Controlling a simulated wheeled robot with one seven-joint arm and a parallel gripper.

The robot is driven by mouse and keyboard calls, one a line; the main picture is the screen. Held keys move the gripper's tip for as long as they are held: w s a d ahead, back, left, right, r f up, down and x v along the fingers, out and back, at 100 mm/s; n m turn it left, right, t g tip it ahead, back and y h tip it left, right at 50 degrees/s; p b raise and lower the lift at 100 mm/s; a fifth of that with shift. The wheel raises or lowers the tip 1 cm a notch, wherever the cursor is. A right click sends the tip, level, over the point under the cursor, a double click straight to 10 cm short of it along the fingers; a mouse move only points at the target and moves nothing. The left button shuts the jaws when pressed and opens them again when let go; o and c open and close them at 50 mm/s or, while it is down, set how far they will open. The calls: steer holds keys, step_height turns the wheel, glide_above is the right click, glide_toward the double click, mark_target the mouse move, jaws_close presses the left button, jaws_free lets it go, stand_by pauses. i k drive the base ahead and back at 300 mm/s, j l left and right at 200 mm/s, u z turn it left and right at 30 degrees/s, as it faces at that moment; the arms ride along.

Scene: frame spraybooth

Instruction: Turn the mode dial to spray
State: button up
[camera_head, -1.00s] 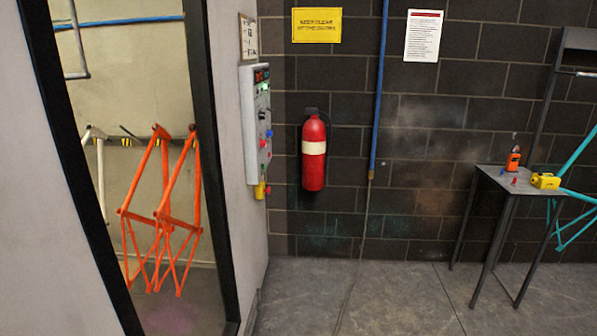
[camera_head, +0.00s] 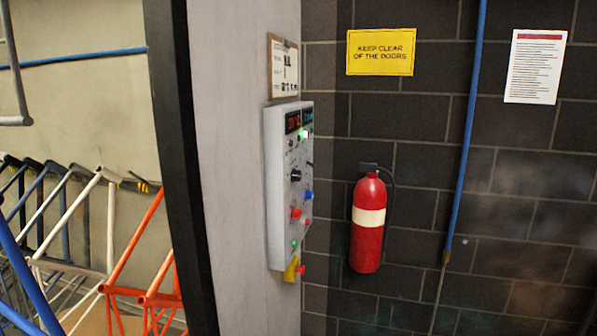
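A light grey control panel (camera_head: 274,190) is mounted on the pale wall, seen at a steep angle. A black knob (camera_head: 295,176) sits in its middle and looks like a dial; its label and setting are too small to read. A red display (camera_head: 293,122) and a green light (camera_head: 304,134) are at the top. A blue knob (camera_head: 309,196), a red knob (camera_head: 296,213) and a green button (camera_head: 295,245) are lower down. A yellow box with a red button (camera_head: 291,270) is at the bottom. My gripper is not in view.
A dark door frame (camera_head: 181,160) stands left of the panel, with orange frames (camera_head: 135,255) and other frames hanging in the booth beyond. A red fire extinguisher (camera_head: 368,245) hangs on the dark block wall right of the panel. A blue pipe (camera_head: 465,140) runs down that wall.

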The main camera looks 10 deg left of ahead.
mark_target(296, 175)
steer(key=i+l+u, duration=0.1)
steer(key=i+u, duration=0.35)
steer(key=i+l+u, duration=0.15)
steer(key=u, duration=0.35)
steer(key=i+l+u, duration=0.45)
